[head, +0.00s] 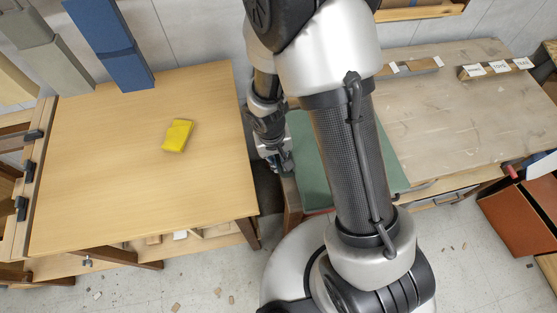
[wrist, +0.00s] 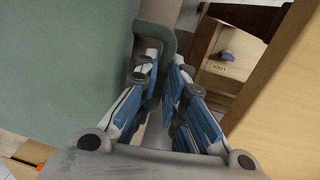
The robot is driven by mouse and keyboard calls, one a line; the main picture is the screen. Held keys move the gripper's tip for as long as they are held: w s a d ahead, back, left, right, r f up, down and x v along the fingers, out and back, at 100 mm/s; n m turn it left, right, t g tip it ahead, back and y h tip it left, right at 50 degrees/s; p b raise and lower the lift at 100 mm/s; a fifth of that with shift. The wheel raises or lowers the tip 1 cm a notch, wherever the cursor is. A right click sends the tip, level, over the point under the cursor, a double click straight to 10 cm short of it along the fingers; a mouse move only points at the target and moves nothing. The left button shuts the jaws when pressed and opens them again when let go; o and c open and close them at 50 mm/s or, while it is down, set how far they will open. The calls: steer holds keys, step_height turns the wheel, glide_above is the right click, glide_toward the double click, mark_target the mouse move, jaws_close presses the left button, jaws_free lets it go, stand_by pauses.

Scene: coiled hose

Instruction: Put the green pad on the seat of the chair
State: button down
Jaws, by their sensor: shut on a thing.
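The green pad (head: 313,170) is a flat sheet partly hidden behind my arm in the head view, between the two tables. It fills the left of the wrist view (wrist: 60,70), with a loop-shaped handle (wrist: 168,32) at its edge. My gripper (head: 280,160) is at the pad's left edge. In the wrist view my gripper (wrist: 164,75) is shut on the pad's handle, with blue-and-white fingers on either side. I cannot make out the chair or its seat for sure; a brown wooden edge (head: 292,200) shows just below the pad.
A light wooden table (head: 100,150) stands to the left, with a yellow sponge-like block (head: 177,135) on it. A worn workbench (head: 450,110) with labelled blocks (head: 495,68) is to the right. A reddish-brown box (head: 515,220) stands at the far right. Small scraps litter the floor.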

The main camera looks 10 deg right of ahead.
steer(key=c, duration=1.7)
jaws_free()
steer(key=shift+o, duration=0.2)
